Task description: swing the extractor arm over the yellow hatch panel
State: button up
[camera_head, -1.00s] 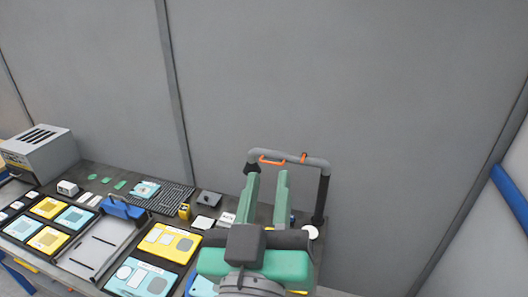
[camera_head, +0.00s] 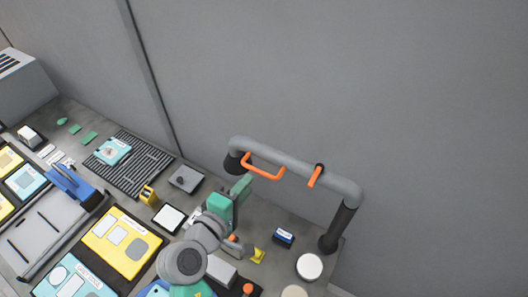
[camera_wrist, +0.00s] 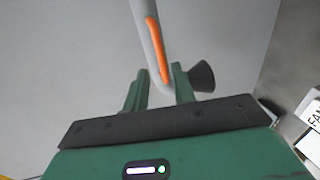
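The extractor arm (camera_head: 290,160) is a grey tube on a dark post at the right, with an orange handle (camera_head: 262,170) and a dark hood (camera_head: 234,163) at its left end. My gripper (camera_head: 241,188) is just below the hood in the head view, partly hidden by my arm. In the wrist view my gripper (camera_wrist: 158,85) has its fingers apart; the orange handle (camera_wrist: 157,50) lies ahead of the gap and the hood (camera_wrist: 201,76) is by the right finger. No grip on the handle shows. A yellow panel (camera_head: 105,232) with pale patches lies on the bench, left of the hood.
A blue panel (camera_head: 72,283) lies in front of the yellow one. A ribbed dark mat (camera_head: 130,178) and a grey box (camera_head: 186,178) stand toward the wall. A white round disc (camera_head: 309,266) is near the post. The wall is close behind the tube.

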aim_at(259, 170)
jog(key=x, duration=0.7)
jog(key=shift+w+d, duration=0.1)
jog(key=shift+c, duration=0.3)
grip_shut()
